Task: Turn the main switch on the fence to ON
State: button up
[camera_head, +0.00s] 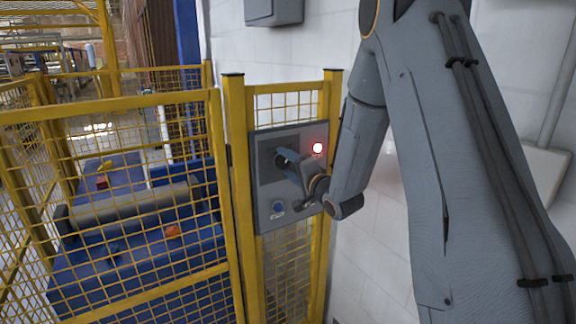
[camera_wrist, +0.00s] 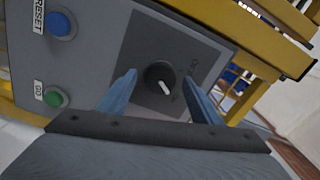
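The main switch (camera_wrist: 160,78) is a round black knob with a white pointer bar on a dark square plate (camera_wrist: 140,50) in the wrist view. Lettering beside it is partly covered by a finger, so I cannot read its position clearly. My gripper (camera_wrist: 159,77) is open, with one blue-grey finger on each side of the knob. Gaps show between the fingers and the knob. In the head view my gripper (camera_head: 290,163) is close to the grey control panel (camera_head: 262,222) on the yellow fence and hides the knob.
The panel has a blue button labelled RESET (camera_wrist: 60,25) and a green button (camera_wrist: 55,97). A red lamp (camera_head: 317,148) glows at its upper right. Yellow mesh fence (camera_head: 225,190) stands at left, with blue machinery (camera_head: 140,275) behind it. A white wall is behind.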

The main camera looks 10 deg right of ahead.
jog(key=b+v, duration=0.2)
jog(key=v, duration=0.5)
jog(key=shift+s, duration=0.35)
jog(key=shift+d, duration=0.1)
